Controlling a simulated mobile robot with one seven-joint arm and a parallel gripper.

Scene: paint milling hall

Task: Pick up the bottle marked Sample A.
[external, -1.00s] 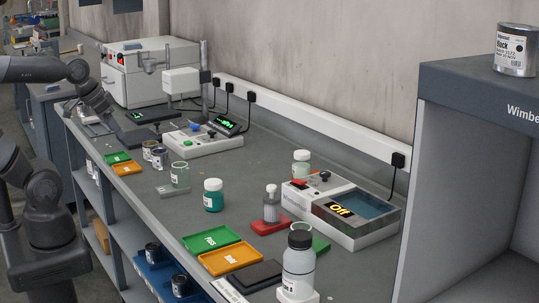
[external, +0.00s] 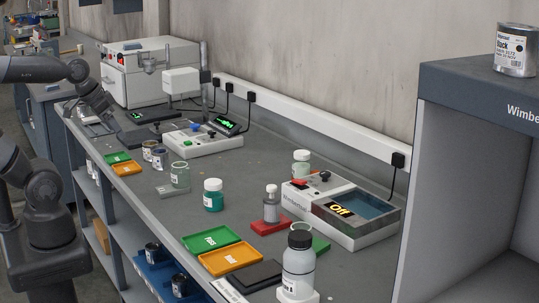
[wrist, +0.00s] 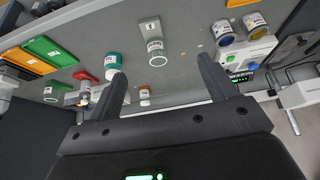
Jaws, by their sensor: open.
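I cannot read which bottle is marked Sample A. Candidates on the grey bench are a teal bottle with a white cap (external: 213,196), a grey bottle (external: 271,207) on a red tray, a pale bottle (external: 301,163) behind the red-handled device, and a large black-capped bottle (external: 298,268) in front. An open clear jar (external: 180,176) stands left of the teal bottle. In the wrist view my gripper (wrist: 162,69) is open and empty, apart from everything. The teal bottle (wrist: 112,62) appears near its left finger and the clear jar (wrist: 157,48) between the fingers.
A green tray (external: 212,239) and an orange tray (external: 230,260) lie along the front edge. Two paint cans (external: 160,158) stand further left. A white bath device (external: 342,212) and a control box (external: 203,141) stand toward the wall. A shelf unit (external: 470,150) rises at right.

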